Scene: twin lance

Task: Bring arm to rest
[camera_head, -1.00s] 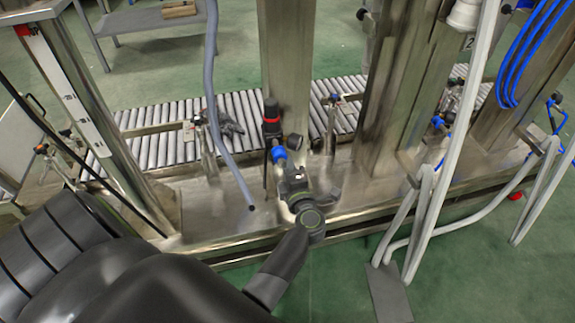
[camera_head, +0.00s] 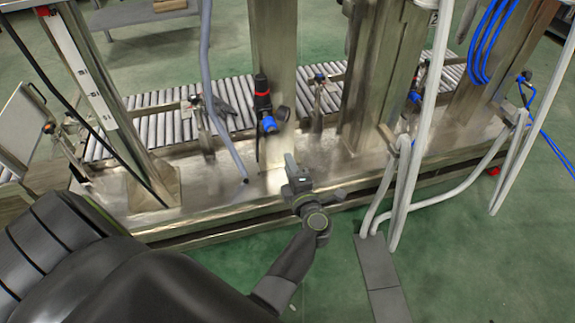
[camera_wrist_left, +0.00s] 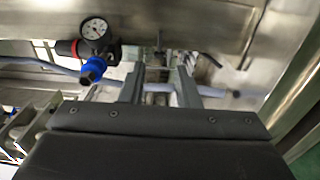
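My left gripper (camera_head: 292,165) is in front of the steel machine frame, below the pressure regulator, at the end of my dark arm. The regulator (camera_head: 263,100), with a red band, a blue lower part and a round gauge, is on the steel post. It also shows in the left wrist view (camera_wrist_left: 95,48), up and left of the fingers, apart from them. My right gripper is in neither view.
A steel ledge (camera_head: 225,195) runs along the machine's front, with a roller conveyor (camera_head: 160,130) behind it. A grey hose (camera_head: 206,60) hangs left of the regulator. White pipes (camera_head: 418,150) and blue hoses (camera_head: 490,40) are at the right.

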